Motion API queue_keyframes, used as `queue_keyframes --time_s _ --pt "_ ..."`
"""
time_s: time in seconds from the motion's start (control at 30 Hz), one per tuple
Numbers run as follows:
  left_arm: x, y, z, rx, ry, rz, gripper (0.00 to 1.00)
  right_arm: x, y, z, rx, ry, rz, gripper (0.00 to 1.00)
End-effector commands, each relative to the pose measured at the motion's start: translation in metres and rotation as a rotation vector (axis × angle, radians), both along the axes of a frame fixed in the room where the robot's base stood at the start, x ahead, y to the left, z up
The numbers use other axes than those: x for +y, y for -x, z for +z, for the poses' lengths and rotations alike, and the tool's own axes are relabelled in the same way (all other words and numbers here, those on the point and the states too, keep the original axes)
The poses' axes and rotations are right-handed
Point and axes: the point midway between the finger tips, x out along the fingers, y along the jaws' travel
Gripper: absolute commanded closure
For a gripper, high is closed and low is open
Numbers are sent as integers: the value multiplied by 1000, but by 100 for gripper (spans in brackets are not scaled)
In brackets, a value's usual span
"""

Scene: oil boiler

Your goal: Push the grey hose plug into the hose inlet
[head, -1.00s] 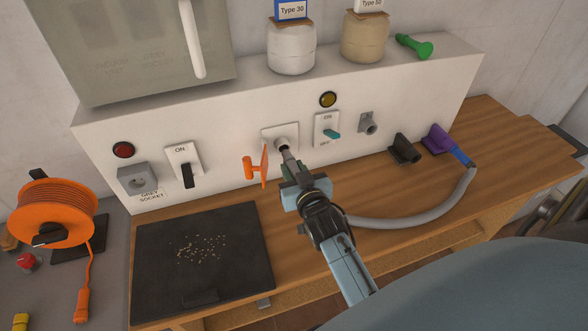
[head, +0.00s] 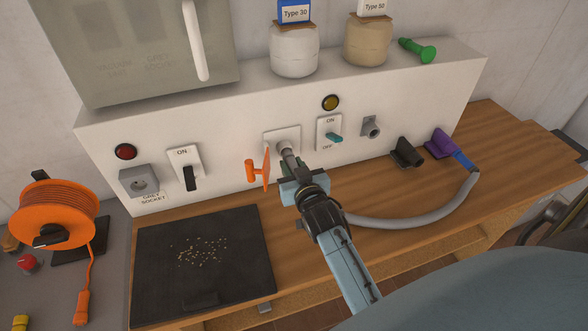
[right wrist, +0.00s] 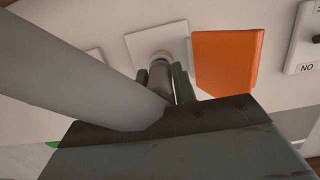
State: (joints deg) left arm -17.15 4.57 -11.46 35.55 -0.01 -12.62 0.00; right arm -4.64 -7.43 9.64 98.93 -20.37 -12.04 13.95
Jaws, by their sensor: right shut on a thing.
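My right gripper (head: 290,170) is shut on the grey hose plug (head: 287,154) in front of the white panel. The plug's tip points at the hose inlet (head: 284,134), a round fitting on a white square plate. In the right wrist view the plug (right wrist: 159,80) sits between the green fingers and lines up with the inlet (right wrist: 160,55); the tip seems to meet it, but how deep it sits cannot be told. The grey hose (head: 420,218) curves from behind the gripper to a purple holder. My left gripper is not in view.
Dark and purple holders (head: 441,143) stand on the bench. A black mat (head: 160,270) lies front left.

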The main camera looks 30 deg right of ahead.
Motion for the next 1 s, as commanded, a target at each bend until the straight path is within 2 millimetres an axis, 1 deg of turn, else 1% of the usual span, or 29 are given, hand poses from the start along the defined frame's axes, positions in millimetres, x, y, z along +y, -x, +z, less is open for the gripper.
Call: queue_keyframes --time_s 0.5,0.53,0.7,0.73,1.0 --pt "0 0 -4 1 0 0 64 -4 -16 0 -1 0 0 96" --pt "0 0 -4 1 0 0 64 -4 -16 0 0 0 0 72" --pt "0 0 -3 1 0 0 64 -4 -15 0 0 0 0 49" --pt "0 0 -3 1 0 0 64 -4 -15 0 0 0 0 47" --pt "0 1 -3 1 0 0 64 -3 -14 0 1 0 0 47"
